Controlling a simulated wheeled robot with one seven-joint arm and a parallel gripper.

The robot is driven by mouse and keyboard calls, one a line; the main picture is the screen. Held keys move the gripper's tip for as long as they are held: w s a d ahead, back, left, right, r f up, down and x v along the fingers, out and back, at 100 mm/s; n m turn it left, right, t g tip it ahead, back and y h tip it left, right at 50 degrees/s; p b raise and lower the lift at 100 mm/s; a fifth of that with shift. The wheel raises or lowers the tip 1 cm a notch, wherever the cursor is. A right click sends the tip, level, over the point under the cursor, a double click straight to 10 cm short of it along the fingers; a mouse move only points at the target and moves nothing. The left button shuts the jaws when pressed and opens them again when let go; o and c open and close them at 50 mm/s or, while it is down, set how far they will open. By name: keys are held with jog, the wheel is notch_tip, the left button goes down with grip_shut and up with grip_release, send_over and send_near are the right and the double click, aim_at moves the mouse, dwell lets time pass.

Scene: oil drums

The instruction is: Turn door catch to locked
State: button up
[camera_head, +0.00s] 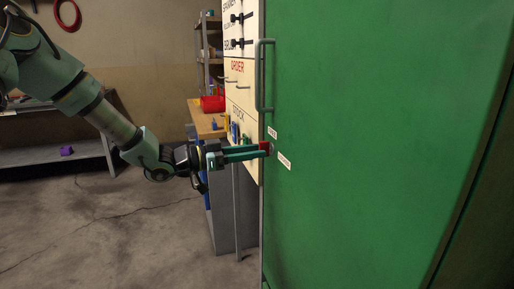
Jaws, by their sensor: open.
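A large green door (385,120) fills the right side of the head view. A small red catch (265,147) sits near its left edge, between two small white labels, one above (272,132) and one below right (284,161); their text is too small to read. My gripper (264,150) comes in from the left with its two fingers open and their tips at the red catch. The fingers partly cover the catch, so I cannot tell its exact angle or whether they touch it.
A metal pull handle (260,75) stands out from the door above the catch. Behind my gripper are a wooden workbench (205,125) with a red bin (212,104) and a cream tool board (238,85). The floor (110,235) at the left is clear.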

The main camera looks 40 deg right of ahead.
jog(key=shift+x, duration=0.8)
jog(key=shift+c, duration=0.3)
grip_shut()
